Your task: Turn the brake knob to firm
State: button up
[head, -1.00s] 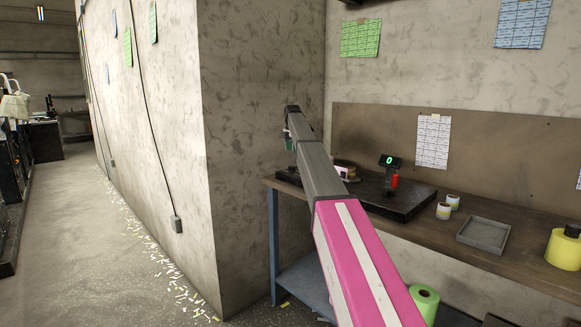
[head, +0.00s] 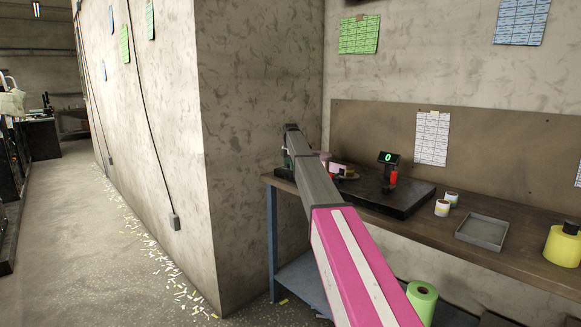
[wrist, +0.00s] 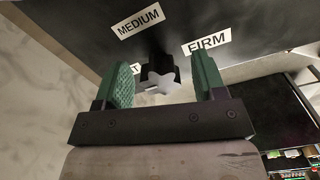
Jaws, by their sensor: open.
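The brake knob (wrist: 161,82) shows in the wrist view as a pale star-shaped end on a dark body, against a dark panel. A MEDIUM label (wrist: 138,20) is above it, and a FIRM label (wrist: 207,41) is to its upper right. A third label left of the knob is mostly hidden, with only a final T readable. My gripper (wrist: 163,70) is open, with one green-padded finger on each side of the knob and gaps visible. I cannot tell where the knob points. In the head view my arm hides the knob.
The workbench (head: 480,257) holds a black machine base (head: 400,205) with a display (head: 389,158) reading 0. A concrete wall corner (head: 215,200) is close left of my arm.

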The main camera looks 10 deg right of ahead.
jog(key=c, duration=0.9)
